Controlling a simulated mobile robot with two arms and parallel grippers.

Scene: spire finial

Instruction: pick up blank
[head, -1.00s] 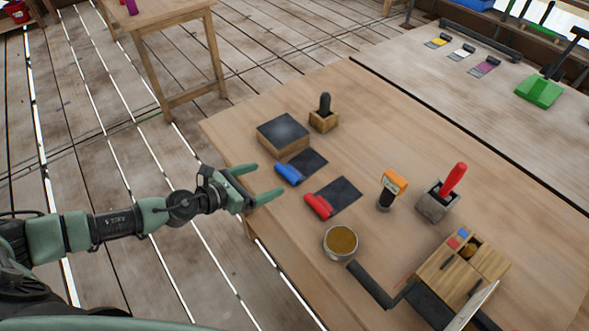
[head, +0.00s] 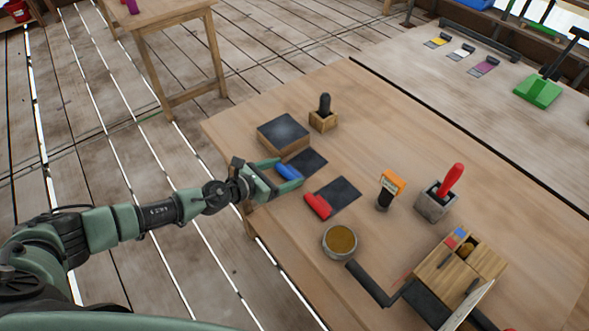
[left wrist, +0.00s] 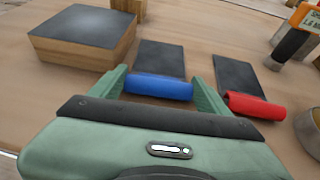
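A blue cylindrical blank (head: 288,172) lies at the near edge of a dark mat (head: 308,161) on the wooden table. A red cylindrical blank (head: 318,206) lies by a second dark mat (head: 341,192). My left gripper (head: 283,174) is open, with its fingers on either side of the blue blank. In the left wrist view the blue blank (left wrist: 158,87) sits between the two fingertips (left wrist: 160,88); whether they touch it I cannot tell. The red blank (left wrist: 257,106) is just right of the right finger there. My right gripper is not in view.
A dark-topped wooden block (head: 283,132) stands just behind the blue blank. A round tin (head: 340,242), an orange-topped tool (head: 390,187), a grey holder with a red handle (head: 437,200) and a wooden box (head: 462,265) stand to the right. The far table middle is clear.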

